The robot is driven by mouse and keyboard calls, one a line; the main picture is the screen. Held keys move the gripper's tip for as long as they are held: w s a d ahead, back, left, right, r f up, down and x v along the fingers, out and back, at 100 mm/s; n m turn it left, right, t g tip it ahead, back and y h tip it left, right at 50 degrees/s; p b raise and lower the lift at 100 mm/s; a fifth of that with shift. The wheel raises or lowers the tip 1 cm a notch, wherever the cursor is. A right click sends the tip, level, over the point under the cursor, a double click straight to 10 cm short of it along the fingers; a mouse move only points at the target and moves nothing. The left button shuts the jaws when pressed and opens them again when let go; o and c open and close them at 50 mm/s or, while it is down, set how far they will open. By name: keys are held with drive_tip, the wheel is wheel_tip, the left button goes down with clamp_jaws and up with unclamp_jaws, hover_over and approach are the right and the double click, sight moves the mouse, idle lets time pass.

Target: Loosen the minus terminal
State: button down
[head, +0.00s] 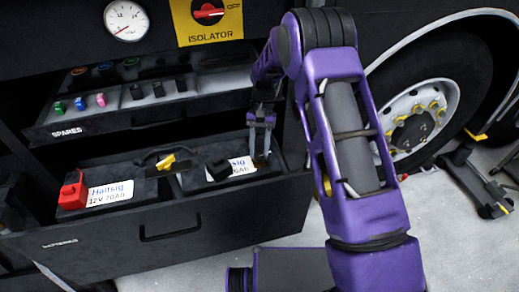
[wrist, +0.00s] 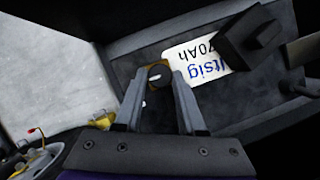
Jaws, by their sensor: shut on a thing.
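My gripper (head: 261,157) reaches down into the open battery drawer at the right end of the right-hand battery (head: 198,183). In the wrist view my gripper (wrist: 158,82) has its two fingers close around a small round grey terminal (wrist: 156,71) with a brownish-yellow base. The fingers are shut on this terminal, beside the white battery label (wrist: 192,60). A black cap (head: 218,168) sits tilted near the label; it also shows in the wrist view (wrist: 248,42). In the head view the terminal is hidden by the fingers.
The left battery carries a red cap (head: 73,190) and a white label (head: 110,193). A yellow piece (head: 166,162) lies between. The drawer front (head: 160,232) stands out below a spares tray (head: 155,95) with several small caps. A wheel (head: 410,115) is at right.

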drive_tip(key=shift+n, duration=0.4)
drive_tip(key=c, duration=0.5)
unclamp_jaws()
drive_tip(key=p+v, duration=0.1)
drive_tip(key=v, duration=1.6)
drive_tip(key=shift+w+a+r, duration=0.1)
drive_tip(key=shift+a+r, duration=0.05)
drive_tip(key=shift+r, duration=0.05)
drive_tip(key=shift+f, duration=0.1)
